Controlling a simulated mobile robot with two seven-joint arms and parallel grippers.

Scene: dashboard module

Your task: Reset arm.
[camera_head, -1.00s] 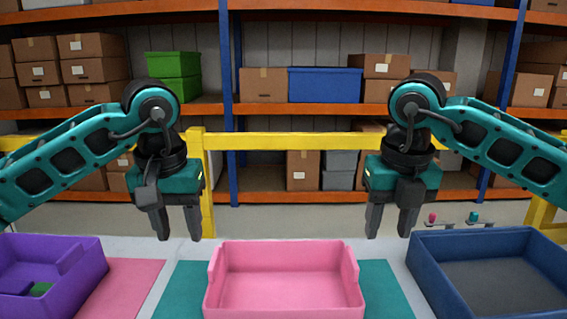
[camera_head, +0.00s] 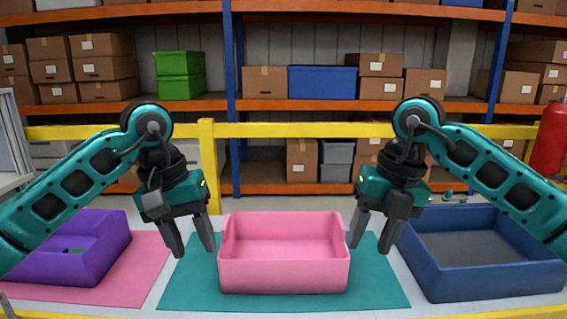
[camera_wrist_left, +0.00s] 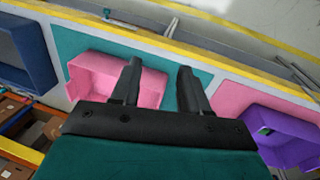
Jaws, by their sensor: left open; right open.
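My left gripper (camera_head: 190,236) is open and empty, above the table just left of the pink bin. My right gripper (camera_head: 371,230) is open and empty, just right of the pink bin, with its fingers pointing down. The pink bin (camera_head: 284,275) sits on a teal mat (camera_head: 190,287) in the middle of the table. In the left wrist view my open left gripper (camera_wrist_left: 158,85) shows with nothing between its fingers, and the pink bin (camera_wrist_left: 95,72) lies beyond them.
A purple bin (camera_head: 90,262) with something green inside stands on a pink mat (camera_head: 145,262) at the left. A blue bin (camera_head: 480,283) stands at the right. A yellow rail (camera_head: 300,131) and shelves with boxes stand behind the table.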

